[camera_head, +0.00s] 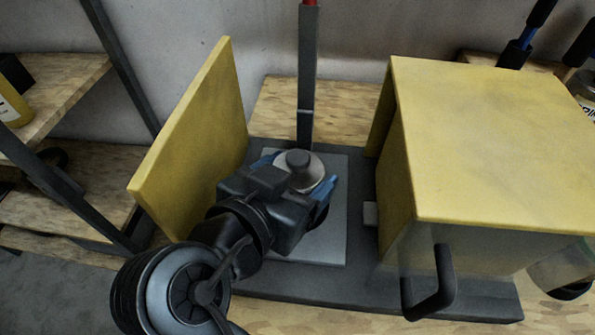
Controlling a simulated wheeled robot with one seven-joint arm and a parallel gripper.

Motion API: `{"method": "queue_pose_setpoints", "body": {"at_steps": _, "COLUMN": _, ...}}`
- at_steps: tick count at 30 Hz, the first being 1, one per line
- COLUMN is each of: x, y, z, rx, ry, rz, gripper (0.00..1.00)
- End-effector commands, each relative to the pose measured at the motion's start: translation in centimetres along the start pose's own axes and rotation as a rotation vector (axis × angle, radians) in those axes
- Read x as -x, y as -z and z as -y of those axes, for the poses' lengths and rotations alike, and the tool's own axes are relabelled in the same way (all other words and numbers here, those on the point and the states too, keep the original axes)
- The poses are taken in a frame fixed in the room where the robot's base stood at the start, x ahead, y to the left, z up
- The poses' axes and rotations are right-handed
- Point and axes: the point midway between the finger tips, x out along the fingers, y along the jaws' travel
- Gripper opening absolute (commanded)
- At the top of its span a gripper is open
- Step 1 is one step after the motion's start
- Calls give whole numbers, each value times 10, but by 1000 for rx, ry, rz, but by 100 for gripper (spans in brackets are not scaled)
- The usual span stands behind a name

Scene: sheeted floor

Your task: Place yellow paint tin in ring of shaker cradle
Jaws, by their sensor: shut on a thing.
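My gripper (294,177) is shut, its blue fingers on either side of a round thing with a pale metallic top (312,175), which I take to be the paint tin. A dark knob shows at the top of it. The tin's side wall is hidden by my gripper, so its yellow colour does not show. It is over the light grey plate (325,235) of the shaker (325,283), between the two yellow panels. The cradle ring cannot be made out. I cannot tell whether the tin touches anything below.
A tall yellow panel (195,140) stands close on the left. A large yellow box (490,140) with a dark handle (432,290) stands on the right. A dark upright post (307,85) rises behind. A wooden shelf (45,110) holds a yellow container (12,105) at far left.

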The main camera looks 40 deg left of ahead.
Motion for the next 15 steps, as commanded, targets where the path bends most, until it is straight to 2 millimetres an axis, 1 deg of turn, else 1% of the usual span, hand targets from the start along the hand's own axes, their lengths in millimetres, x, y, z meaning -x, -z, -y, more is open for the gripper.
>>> {"method": "queue_pose_setpoints", "body": {"at_steps": 4, "x": -1, "y": -2, "z": 0, "rx": -1, "ry": 0, "rz": -2, "gripper": 30}}
{"method": "queue_pose_setpoints", "body": {"at_steps": 5, "x": -1, "y": -3, "z": 0, "rx": 0, "ry": 0, "rz": 0, "gripper": 77}}
{"method": "queue_pose_setpoints", "body": {"at_steps": 6, "x": -1, "y": -2, "z": 0, "rx": 0, "ry": 0, "rz": 0, "gripper": 81}}
{"method": "queue_pose_setpoints", "body": {"at_steps": 8, "x": -1, "y": -2, "z": 0, "rx": 0, "ry": 0, "rz": 0, "gripper": 86}}
{"method": "queue_pose_setpoints", "body": {"at_steps": 15, "x": 0, "y": -1, "z": 0, "rx": 0, "ry": 0, "rz": 0, "gripper": 86}}
